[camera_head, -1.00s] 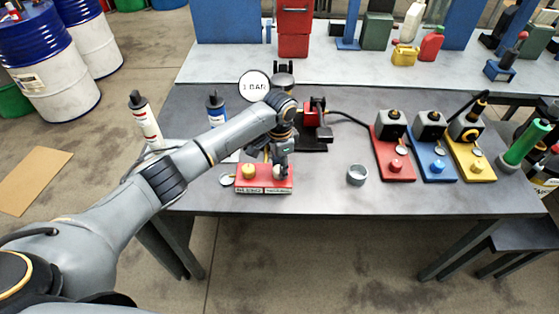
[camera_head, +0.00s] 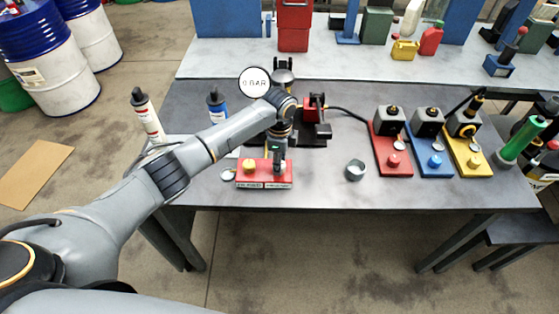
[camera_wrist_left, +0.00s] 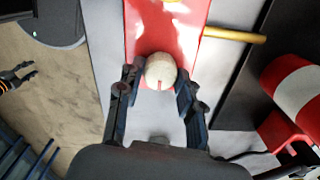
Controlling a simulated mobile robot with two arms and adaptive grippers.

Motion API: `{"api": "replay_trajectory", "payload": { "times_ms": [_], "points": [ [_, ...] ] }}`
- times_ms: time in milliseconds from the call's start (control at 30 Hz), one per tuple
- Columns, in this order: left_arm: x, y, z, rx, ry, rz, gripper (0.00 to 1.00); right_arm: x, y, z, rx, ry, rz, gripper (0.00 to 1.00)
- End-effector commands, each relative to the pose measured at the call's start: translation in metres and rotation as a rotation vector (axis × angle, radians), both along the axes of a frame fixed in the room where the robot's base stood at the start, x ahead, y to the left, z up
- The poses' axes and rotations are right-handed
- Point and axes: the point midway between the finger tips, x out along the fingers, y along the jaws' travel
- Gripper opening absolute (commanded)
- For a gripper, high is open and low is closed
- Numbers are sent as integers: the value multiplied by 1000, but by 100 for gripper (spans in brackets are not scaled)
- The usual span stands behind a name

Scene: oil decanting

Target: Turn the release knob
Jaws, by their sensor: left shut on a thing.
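A red box (camera_head: 264,182) with labels on its front face stands at the near edge of the grey workbench. A yellow knob (camera_head: 249,167) is on its left part. A pale round knob, which I take as the release knob (camera_wrist_left: 160,68), is on the red box in the left wrist view. My left gripper (camera_head: 280,168) points down at the right part of the box and largely hides this knob in the head view. In the left wrist view its fingers (camera_wrist_left: 157,84) are shut on the pale knob from both sides. A round gauge (camera_head: 255,82) behind reads 0 BAR.
A metal cup (camera_head: 355,170) stands right of the red box. Red (camera_head: 393,150), blue (camera_head: 429,150) and yellow (camera_head: 466,150) stations stand farther right. A white bottle (camera_head: 147,116) and a blue bottle (camera_head: 217,107) stand at the left. The bench between box and stations is mostly clear.

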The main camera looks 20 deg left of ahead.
Motion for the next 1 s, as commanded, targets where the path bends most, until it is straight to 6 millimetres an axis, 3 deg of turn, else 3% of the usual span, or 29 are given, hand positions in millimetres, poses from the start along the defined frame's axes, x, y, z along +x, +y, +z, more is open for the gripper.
{"api": "replay_trajectory", "payload": {
  "times_ms": [433, 467, 567, 867, 1000],
  "points": [
    [0, -1, 0, -1, -2, -13, 5, 0, 0, 0, 0, 0, 0, 40],
    [0, -1, 0, -1, -2, -13, 39, 0, 0, 0, 0, 0, 0, 40],
    [0, -1, 0, -1, -2, -12, 59, 0, 0, 0, 0, 0, 0, 40],
    [0, 0, 1, -1, -1, -11, 60, 1, -3, 0, -3, -1, 2, 40],
    [1, -1, 11, -2, -3, -11, 60, 1, -2, 0, -3, -1, 2, 40]
  ]
}}
